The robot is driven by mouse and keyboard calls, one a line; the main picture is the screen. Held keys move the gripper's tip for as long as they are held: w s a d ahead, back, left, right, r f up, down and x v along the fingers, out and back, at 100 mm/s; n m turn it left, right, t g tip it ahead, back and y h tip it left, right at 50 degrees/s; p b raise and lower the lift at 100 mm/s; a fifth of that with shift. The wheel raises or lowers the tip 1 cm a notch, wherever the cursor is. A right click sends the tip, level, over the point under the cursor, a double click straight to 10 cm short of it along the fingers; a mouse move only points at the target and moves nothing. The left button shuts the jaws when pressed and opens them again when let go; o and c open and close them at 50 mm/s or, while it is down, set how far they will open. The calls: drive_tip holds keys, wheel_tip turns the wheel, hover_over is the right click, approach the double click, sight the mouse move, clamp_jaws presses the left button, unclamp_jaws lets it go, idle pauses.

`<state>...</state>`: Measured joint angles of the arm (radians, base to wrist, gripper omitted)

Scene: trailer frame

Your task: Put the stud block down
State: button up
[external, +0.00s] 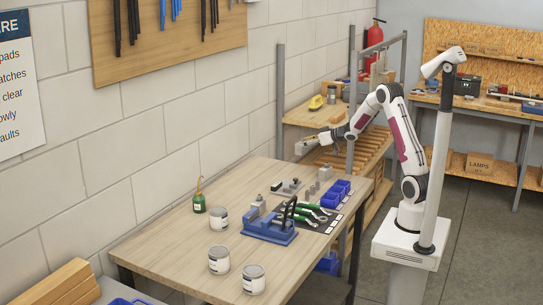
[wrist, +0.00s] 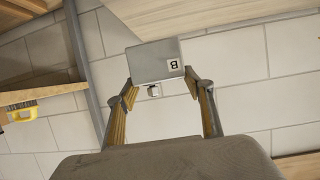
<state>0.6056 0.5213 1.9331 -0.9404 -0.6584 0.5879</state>
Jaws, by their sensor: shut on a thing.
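The stud block, a grey block with a small stud and a label with an upside-down B, shows in the wrist view (wrist: 153,60). My gripper (wrist: 161,82) is shut on it, one finger on each side. In the external view my gripper (external: 322,138) holds the block (external: 305,147) in the air beyond the far end of the wooden workbench (external: 160,240), near the wall. Nothing shows directly under the block in the wrist view except the wall behind it.
A rack with metal posts (external: 350,100) stands close to my arm. The bench's left part is mostly clear.

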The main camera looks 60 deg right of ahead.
drive_tip(key=w+a+n+y, duration=0.1)
drive_tip(key=w+a, duration=0.3)
drive_tip(key=a, duration=0.8)
drive_tip(key=w+a+n+y, duration=0.2)
drive_tip(key=w+a, duration=0.2)
drive_tip(key=a, duration=0.9)
drive_tip(key=w+a+n+g+y, duration=0.1)
drive_tip(key=w+a, duration=0.3)
drive_tip(key=a, duration=0.8)
drive_tip(key=shift+a+r+n+y, duration=0.25)
drive_tip(key=shift+n+y, duration=0.15)
drive_tip(key=shift+y, duration=0.3)
drive_tip(key=shift+f, duration=0.1)
wheel_tip(320, 180, down, 6)
drive_tip(key=shift+f, duration=0.1)
drive_tip(key=shift+f, duration=1.8)
drive_tip(key=shift+f, duration=0.15)
